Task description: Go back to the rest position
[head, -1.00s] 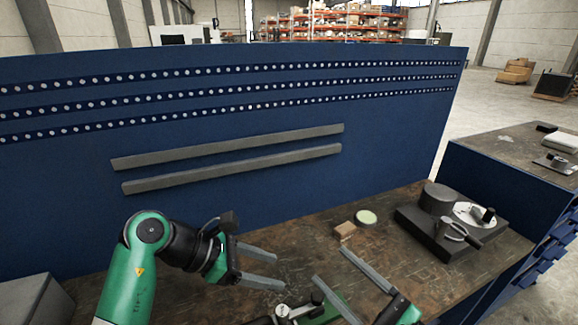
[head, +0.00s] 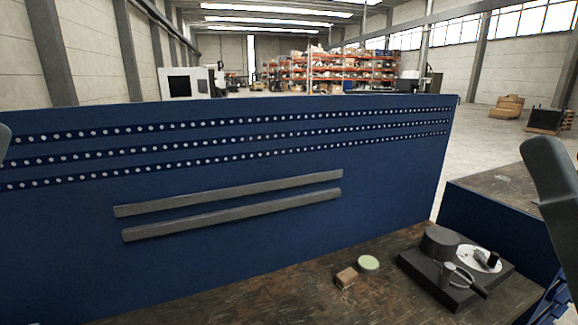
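Neither gripper shows in the head view. A dark grey rounded shape (head: 556,195) stands large and close at the right edge, probably a link of my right arm. A small sliver of a grey shape (head: 3,140) shows at the left edge, too little to identify. The workbench (head: 240,305) has a worn brown top, seen along the bottom. On it are a small tan block (head: 346,278), a round pale green disc (head: 369,264) and a dark base plate (head: 425,270) bearing a dark cylinder (head: 440,242), a white disc and a handled part.
A blue perforated panel (head: 250,235) with two grey rails (head: 235,190) stands behind the bench. A blue cabinet (head: 475,228) with a brown top stands at the right. The visible bench top left of the tan block is clear.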

